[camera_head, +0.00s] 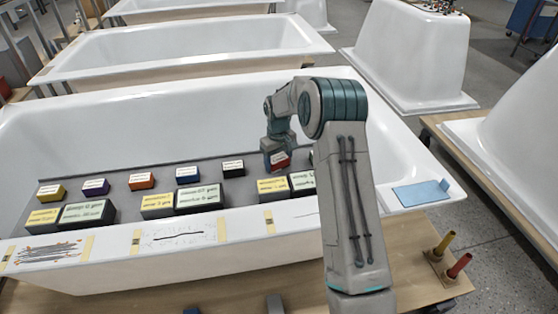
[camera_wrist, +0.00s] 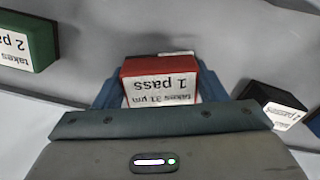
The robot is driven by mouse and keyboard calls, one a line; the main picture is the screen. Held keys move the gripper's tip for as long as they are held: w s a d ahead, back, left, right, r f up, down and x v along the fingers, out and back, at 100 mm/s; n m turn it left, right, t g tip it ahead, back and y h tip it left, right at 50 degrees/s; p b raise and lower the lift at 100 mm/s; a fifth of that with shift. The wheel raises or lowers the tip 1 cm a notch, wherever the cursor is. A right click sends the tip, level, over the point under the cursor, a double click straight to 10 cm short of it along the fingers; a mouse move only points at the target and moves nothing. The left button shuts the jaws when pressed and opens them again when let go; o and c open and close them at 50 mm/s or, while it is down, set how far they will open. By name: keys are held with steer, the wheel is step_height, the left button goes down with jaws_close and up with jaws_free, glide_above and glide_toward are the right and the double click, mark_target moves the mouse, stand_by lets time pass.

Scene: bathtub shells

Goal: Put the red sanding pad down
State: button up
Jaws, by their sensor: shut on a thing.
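The red sanding pad (camera_wrist: 160,67) is a small block with a white label reading "takes 31 µm, 1 pass" in the wrist view. My gripper (camera_wrist: 160,92) is shut on it, with a blue finger on each side. In the head view the red pad (camera_head: 279,160) shows under my gripper (camera_head: 277,152), at the right end of the row of small blocks in the near bathtub. I cannot tell whether its underside touches the grey shelf.
A grey shelf (camera_head: 120,208) in the near bathtub (camera_head: 150,110) bears small blocks, including a black one (camera_head: 233,169) and a blue one (camera_head: 187,175). Larger labelled blocks (camera_head: 200,199) stand in front. A green block (camera_wrist: 28,40) shows in the wrist view. A blue sheet (camera_head: 421,193) lies on the right rim.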

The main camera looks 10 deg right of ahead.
mark_target(278, 159)
steer(key=shift+f, duration=0.1)
steer(key=o, duration=0.6)
steer(key=shift+f, duration=0.1)
steer(key=o, duration=0.4)
steer(key=shift+o, duration=0.2)
steer(key=s+r, duration=0.3)
steer(key=r, duration=0.6)
steer(key=s+r, duration=0.3)
steer(key=r, duration=0.6)
steer(key=s+r+m+t, duration=0.1)
steer(key=s+m, duration=0.3)
steer(key=s, duration=2.7)
steer(key=shift+s+a+r+t+p, duration=0.15)
steer(key=shift+s+r+t+p, duration=0.15)
steer(key=shift+t, duration=0.3)
